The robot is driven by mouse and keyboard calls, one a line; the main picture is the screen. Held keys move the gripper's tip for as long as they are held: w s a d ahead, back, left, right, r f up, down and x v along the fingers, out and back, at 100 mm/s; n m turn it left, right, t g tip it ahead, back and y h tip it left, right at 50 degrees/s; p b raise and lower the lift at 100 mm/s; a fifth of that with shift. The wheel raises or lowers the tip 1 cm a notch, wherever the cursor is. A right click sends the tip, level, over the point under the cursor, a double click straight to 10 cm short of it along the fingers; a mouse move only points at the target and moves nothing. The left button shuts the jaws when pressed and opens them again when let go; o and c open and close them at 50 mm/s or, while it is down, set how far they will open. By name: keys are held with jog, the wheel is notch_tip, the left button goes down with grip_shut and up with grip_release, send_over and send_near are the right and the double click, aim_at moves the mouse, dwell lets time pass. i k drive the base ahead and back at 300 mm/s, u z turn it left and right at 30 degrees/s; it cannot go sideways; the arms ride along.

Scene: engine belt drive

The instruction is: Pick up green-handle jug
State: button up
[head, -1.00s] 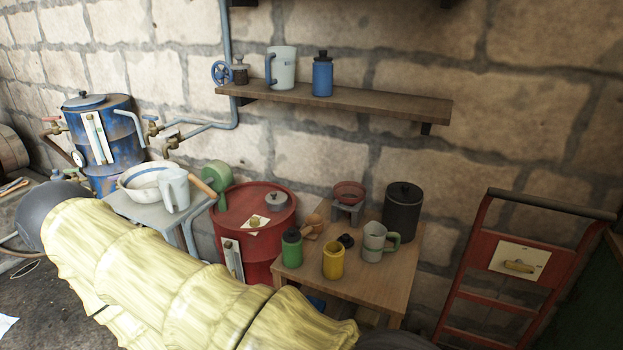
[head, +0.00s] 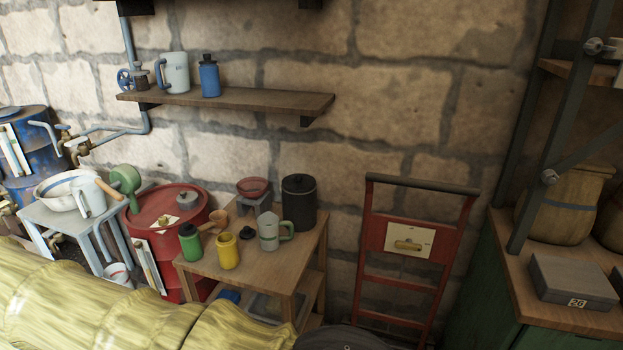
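The green-handle jug (head: 269,232) is a pale grey jug with a green handle on its right side. It stands upright near the right front of the small wooden table (head: 237,269). A yellow mug (head: 228,251) and a green bottle (head: 190,242) stand to its left, and a black canister (head: 299,203) stands behind it to the right. My sleeved arm crosses the lower left of the head view, well below and in front of the table. My gripper is not in view.
A red drum (head: 150,218) and a side table with a white basin (head: 68,186) stand left. A blue-handle jug (head: 173,72) and blue bottle (head: 209,76) sit on the wall shelf (head: 240,101). A red hand truck (head: 408,260) and a green cabinet (head: 480,287) stand right.

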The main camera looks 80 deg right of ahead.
aim_at(267, 223)
jog(key=u, duration=0.05)
jog(key=k, duration=0.65)
jog(key=z, duration=2)
